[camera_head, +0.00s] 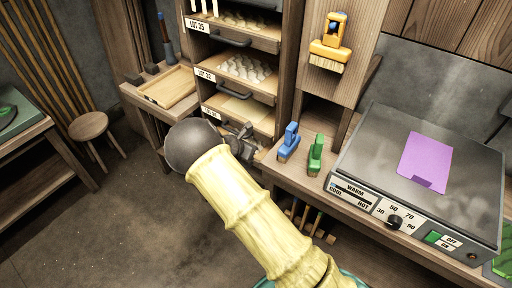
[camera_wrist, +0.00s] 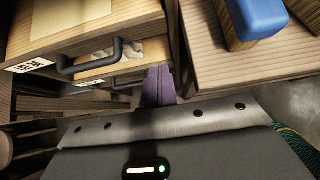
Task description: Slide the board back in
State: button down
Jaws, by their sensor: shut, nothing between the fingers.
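A wooden rack (camera_head: 285,75) holds labelled boards with dark handles, one above another. The top board (camera_head: 238,30) is marked LOT 35. The middle board (camera_head: 262,85) bears several pale lumps. A lower board (camera_head: 250,113) has a flat pale surface. My gripper (camera_head: 246,132) is at the front of the rack, low down and partly hidden by my arm. In the wrist view its purple fingers (camera_wrist: 158,82) are together and empty, right of a handled board (camera_wrist: 105,22) and close to a lower board (camera_wrist: 125,62). I cannot tell whether the fingertips touch wood.
A workbench (camera_head: 268,160) right of the rack carries a blue-handled tool (camera_head: 289,142), a green-handled tool (camera_head: 315,153) and a hot plate (camera_head: 380,150) with a purple sheet. Left are a side table with a tray (camera_head: 168,88) and a stool (camera_head: 88,125). Floor at left is clear.

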jog(key=v, duration=0.3)
jog(key=shift+s+a+r, duration=0.15)
jog(key=shift+s+r, duration=0.05)
jog(key=shift+r, duration=0.05)
jog(key=s+d+r+m+g+y+p, duration=0.1)
jog(key=s+d+r+m+g, duration=0.1)
jog(key=s+d+r+m, duration=0.4)
jog(key=s+d+r+m+g+y+p, duration=0.1)
jog(key=s+d+r+m+g+p, duration=0.2)
jog(key=d+m, duration=0.5)
jog(key=s+d+r+m+y, duration=0.1)
jog(key=s+d+r+m, duration=0.2)
jog(key=s+r+m, duration=0.2)
jog(key=s+d+r+m+y+p, duration=0.1)
jog(key=s+d+r+m+y, duration=0.1)
jog(key=s+m, duration=0.8)
notch_tip(320, 180, up, 3)
jog(key=s+d, duration=0.1)
jog(key=s, duration=0.1)
jog(key=shift+s, duration=0.35)
jog(key=shift+d+f, duration=0.1)
jog(key=shift+d, duration=0.1)
